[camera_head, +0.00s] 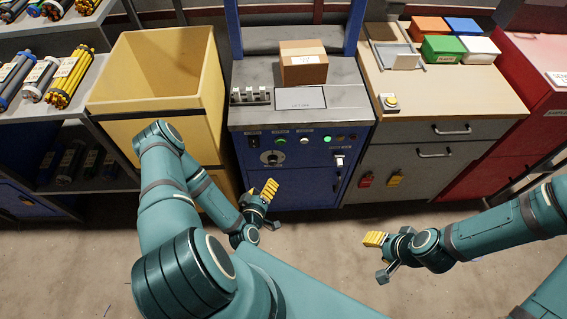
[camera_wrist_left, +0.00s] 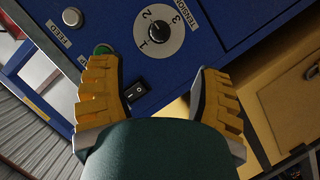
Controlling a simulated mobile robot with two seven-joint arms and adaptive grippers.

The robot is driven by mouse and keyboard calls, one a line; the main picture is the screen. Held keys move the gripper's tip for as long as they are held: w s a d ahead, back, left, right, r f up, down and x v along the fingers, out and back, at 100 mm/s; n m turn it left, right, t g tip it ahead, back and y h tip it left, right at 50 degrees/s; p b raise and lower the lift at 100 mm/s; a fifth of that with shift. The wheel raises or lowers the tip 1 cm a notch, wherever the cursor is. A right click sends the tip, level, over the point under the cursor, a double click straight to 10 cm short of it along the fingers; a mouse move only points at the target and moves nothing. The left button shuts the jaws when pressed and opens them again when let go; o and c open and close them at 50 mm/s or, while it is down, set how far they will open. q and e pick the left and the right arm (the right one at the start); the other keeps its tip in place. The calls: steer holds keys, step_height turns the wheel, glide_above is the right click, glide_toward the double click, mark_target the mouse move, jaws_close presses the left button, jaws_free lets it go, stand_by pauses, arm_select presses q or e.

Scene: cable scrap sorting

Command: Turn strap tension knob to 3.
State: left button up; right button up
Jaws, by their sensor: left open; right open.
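The strap tension knob (camera_head: 272,157) is a black knob on a round pale dial on the blue front panel of the strapping machine (camera_head: 300,185). In the left wrist view the knob (camera_wrist_left: 159,33) shows at the top, with 1, 2 and 3 printed around it and "TENSION" beside it. I cannot tell for sure which number it points to. My left gripper (camera_head: 262,192) is open and empty, below the knob and apart from it; its two yellow fingers (camera_wrist_left: 157,80) frame the panel. My right gripper (camera_head: 380,258) is open and empty, over the floor right of the machine.
A green button (camera_wrist_left: 103,50) and a black rocker switch (camera_wrist_left: 136,91) sit near the dial. A cardboard box (camera_head: 303,67) stands on the machine top. A yellow bin (camera_head: 160,120) stands left, a drawer cabinet (camera_head: 430,150) right. The floor in front is clear.

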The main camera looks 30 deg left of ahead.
mark_target(272, 164)
arm_select(q)
steer(key=b+x, duration=0.2)
steer(key=x, duration=1.1)
steer(key=shift+w+a+r+b, duration=0.1)
steer(key=shift+r+b, duration=0.05)
steer(key=shift+b, duration=0.2)
jaws_close()
